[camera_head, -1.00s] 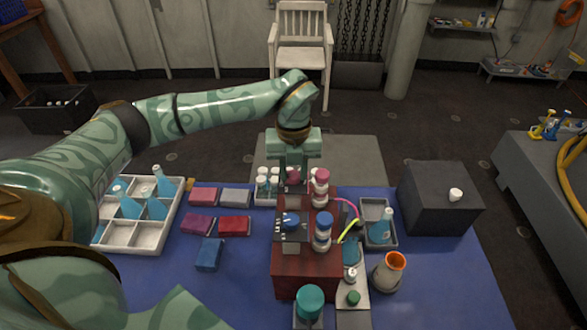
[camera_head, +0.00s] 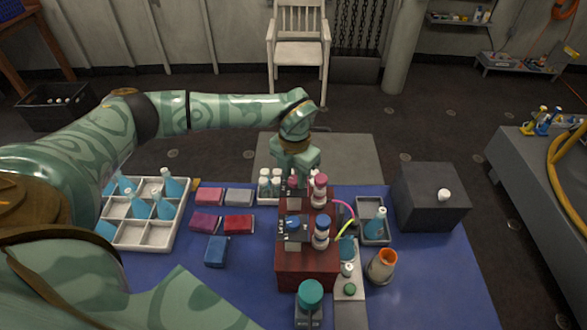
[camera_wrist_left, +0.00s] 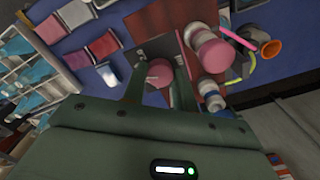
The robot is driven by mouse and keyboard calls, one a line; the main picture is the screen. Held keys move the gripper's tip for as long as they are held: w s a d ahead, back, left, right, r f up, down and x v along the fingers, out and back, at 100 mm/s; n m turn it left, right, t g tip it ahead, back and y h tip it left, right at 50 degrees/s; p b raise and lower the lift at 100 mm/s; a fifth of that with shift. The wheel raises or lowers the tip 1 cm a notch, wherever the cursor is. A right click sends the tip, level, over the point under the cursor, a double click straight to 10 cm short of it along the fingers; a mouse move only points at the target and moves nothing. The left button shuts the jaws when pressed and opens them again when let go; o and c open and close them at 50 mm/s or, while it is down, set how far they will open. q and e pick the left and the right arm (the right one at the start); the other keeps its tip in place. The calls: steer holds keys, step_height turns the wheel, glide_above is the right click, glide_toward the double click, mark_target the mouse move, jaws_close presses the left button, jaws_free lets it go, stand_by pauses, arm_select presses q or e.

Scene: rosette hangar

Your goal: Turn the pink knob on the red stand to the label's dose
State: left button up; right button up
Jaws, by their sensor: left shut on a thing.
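The red stand (camera_head: 305,265) is a dark red block in the middle of the blue mat. The pink knob (camera_wrist_left: 158,82) sits between the fingers of my left gripper (camera_wrist_left: 158,90), which is shut on it. A blue knob (camera_head: 292,222) sits on a dark dial plate nearer me. A pink-capped bottle (camera_head: 320,190) and a blue-capped bottle (camera_head: 321,232) stand along the right side. Label text is too small to read. My right gripper is out of view.
A teal-capped item (camera_head: 310,294) stands in front.

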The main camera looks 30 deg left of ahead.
mark_target(294, 179)
arm_select(q)
steer(key=m+p, duration=0.1)
steer(key=m, duration=0.1)
steer(key=m+p, duration=0.1)
steer(key=m, duration=0.1)
steer(key=shift+w+r+m, duration=0.1)
steer(key=shift+r+m, duration=0.1)
steer(key=shift+m, duration=0.1)
steer(key=shift+m+p, duration=0.95)
steer(key=shift+m, duration=0.55)
steer(key=shift+f, duration=0.1)
steer(key=o, duration=1)
steer(key=shift+c, duration=0.2)
step_height(294, 179, up, 16)
steer(key=shift+p, duration=0.4)
